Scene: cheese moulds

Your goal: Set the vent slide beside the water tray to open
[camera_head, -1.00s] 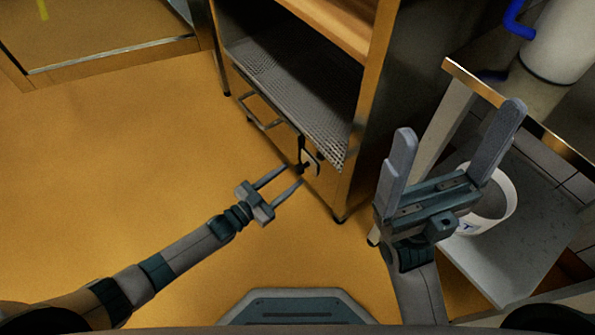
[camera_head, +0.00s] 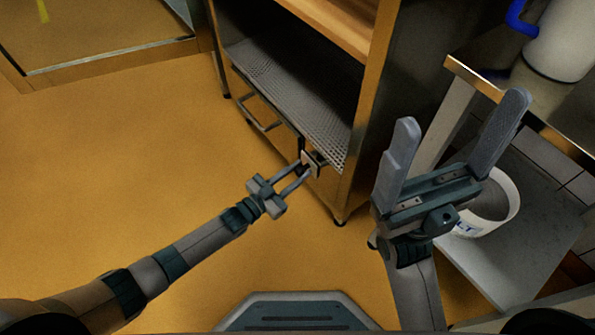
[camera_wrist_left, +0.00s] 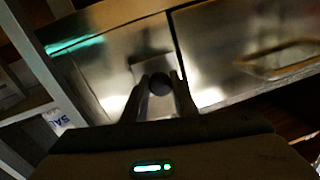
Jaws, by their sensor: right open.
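The vent slide (camera_head: 311,158) is a small pale plate with a dark knob, low on the front of the metal cabinet. The wrist view shows its round dark knob (camera_wrist_left: 160,85) between my left fingertips. My left gripper (camera_head: 308,169) reaches it from the lower left; its fingers are drawn in against both sides of the knob. They partly hide the slide in the head view. The water tray (camera_head: 262,112) is the metal front with a bar handle, left of the slide; it also shows in the wrist view (camera_wrist_left: 225,45). My right gripper (camera_head: 460,140) is open and empty.
A perforated shelf (camera_head: 290,90) lies above the tray front. A white bucket (camera_head: 497,200) stands on a grey side table (camera_head: 535,240) behind my right gripper. The orange floor (camera_head: 120,150) is clear at left.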

